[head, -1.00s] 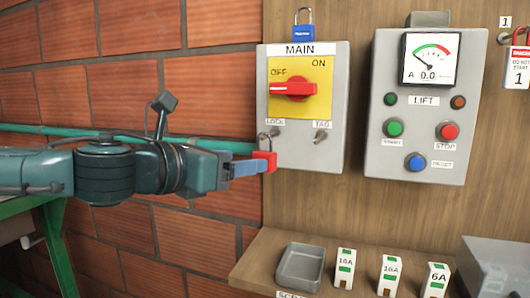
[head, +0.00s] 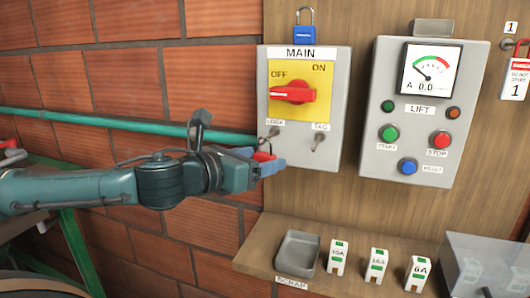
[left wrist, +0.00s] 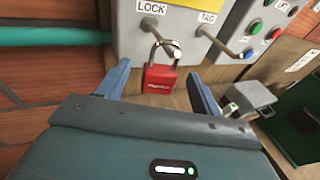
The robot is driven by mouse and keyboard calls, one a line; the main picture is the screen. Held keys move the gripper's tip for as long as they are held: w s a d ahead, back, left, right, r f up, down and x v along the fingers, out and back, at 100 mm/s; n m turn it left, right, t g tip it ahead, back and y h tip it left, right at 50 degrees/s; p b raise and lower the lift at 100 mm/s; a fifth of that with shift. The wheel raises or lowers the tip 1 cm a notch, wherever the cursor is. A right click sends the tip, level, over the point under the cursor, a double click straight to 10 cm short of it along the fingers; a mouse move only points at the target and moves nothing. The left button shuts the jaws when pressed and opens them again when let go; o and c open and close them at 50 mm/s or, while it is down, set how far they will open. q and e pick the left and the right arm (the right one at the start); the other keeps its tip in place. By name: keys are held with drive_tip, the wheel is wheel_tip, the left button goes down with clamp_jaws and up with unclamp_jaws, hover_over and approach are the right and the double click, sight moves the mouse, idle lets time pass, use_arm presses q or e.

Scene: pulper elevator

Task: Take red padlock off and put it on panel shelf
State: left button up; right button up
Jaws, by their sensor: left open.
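The red padlock (left wrist: 160,80) hangs by its shackle from the peg under the LOCK label on the MAIN box (head: 335,110). It also shows in the head view (head: 263,156), partly hidden by my gripper. My left gripper (left wrist: 163,85) is open, with one blue finger on each side of the padlock body and visible gaps between. In the head view my left gripper (head: 270,166) is at the lower left of the MAIN box. The panel shelf (head: 258,250) runs below the boxes. My right gripper is not in view.
A SCRAP tray (head: 297,256) and several white breakers (head: 376,265) stand on the shelf. A blue padlock (head: 304,36) sits on top of the MAIN box. The TAG peg (head: 319,140) is bare. The LIFT box (head: 424,112) is to the right. A green pipe (head: 120,126) runs along the brick wall.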

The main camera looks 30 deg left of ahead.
use_arm(q)
drive_tip(key=shift+p+x, duration=0.4)
drive_tip(key=shift+x, duration=0.8)
drive_tip(key=c, duration=1.1)
drive_tip(key=shift+r, duration=0.15)
drive_tip(key=shift+c, duration=0.2)
